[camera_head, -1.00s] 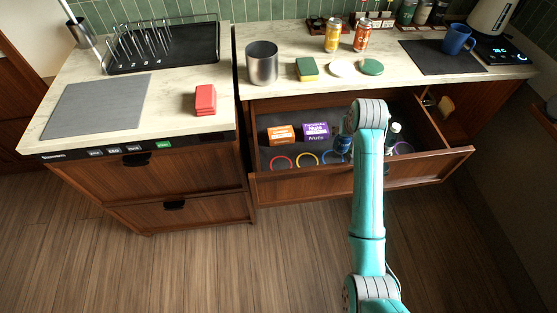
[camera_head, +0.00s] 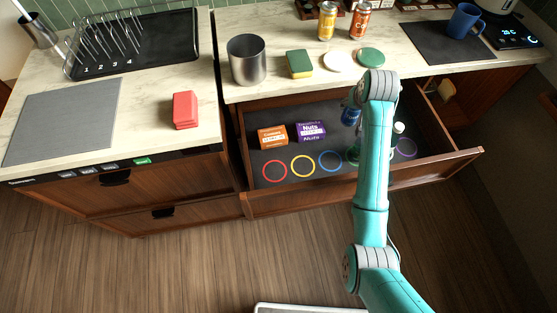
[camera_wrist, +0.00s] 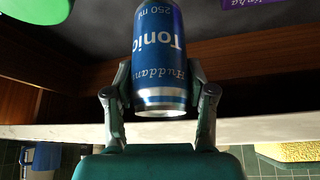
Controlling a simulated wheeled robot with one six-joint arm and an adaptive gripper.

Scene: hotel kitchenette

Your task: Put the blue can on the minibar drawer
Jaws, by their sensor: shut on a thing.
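The blue can (camera_head: 350,115), labelled Tonic in the wrist view (camera_wrist: 158,45), is between the fingers of my gripper (camera_wrist: 160,78), which is shut on it. In the head view it shows just left of my arm, over the rear part of the open minibar drawer (camera_head: 290,202). My arm hides most of the gripper there. A blue ring (camera_head: 330,161) on the dark drawer floor is bare. I cannot tell how high the can is above the floor.
The drawer holds an orange box (camera_head: 272,136), a purple nuts box (camera_head: 311,131), empty red (camera_head: 275,171) and yellow (camera_head: 303,166) rings, and a purple ring (camera_head: 405,148). A white-capped bottle (camera_head: 398,128) is partly hidden by my arm. The counter edge overhangs the drawer's back.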

